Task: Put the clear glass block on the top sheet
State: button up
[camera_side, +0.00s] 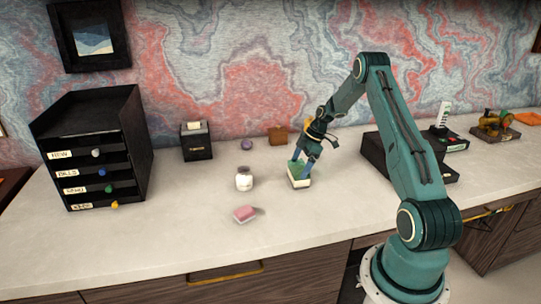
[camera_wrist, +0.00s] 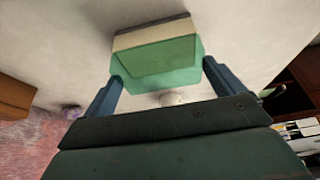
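A clear, green-tinted glass block (camera_side: 294,168) is at the top of a small cream stack of sheets (camera_side: 300,184). In the wrist view the block (camera_wrist: 158,66) lies against the stack's cream side (camera_wrist: 150,35), which has a dark edge behind it. My gripper (camera_side: 306,160) points down at the block from above. In the wrist view its two fingers (camera_wrist: 163,72) reach along opposite sides of the block and appear to touch it. The block hides most of the stack's upper face, so the exact contact between block and sheet is hard to see.
A white jar (camera_side: 244,179) stands left of the stack, with a pink block (camera_side: 244,214) in front of it. A brown block (camera_side: 278,136) and a purple item (camera_side: 246,144) lie behind. A black drawer unit (camera_side: 97,145) stands far left.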

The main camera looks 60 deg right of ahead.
jog(key=shift+o, duration=0.2)
jog(key=shift+r, duration=0.1)
jog(key=v, duration=1.2)
jog(key=shift+r, duration=0.1)
dwell(0.4)
jog(key=a+r+m+h, duration=0.1)
jog(key=a+r+m, duration=0.1)
jog(key=a+r, duration=0.8)
jog(key=a+r+m+h, duration=0.1)
jog(key=a+r, duration=0.6)
jog(key=a, duration=0.7)
jog(key=s+a+r+m+t, duration=0.1)
jog(key=s+a+r+m, duration=0.2)
jog(key=s+a, duration=0.65)
jog(key=s+a+f+m+t+h, duration=0.1)
jog(key=s+a+f+m, duration=0.1)
jog(key=s+a, duration=0.4)
jog(key=shift+s+a, duration=0.25)
jog(key=shift+s, duration=1.6)
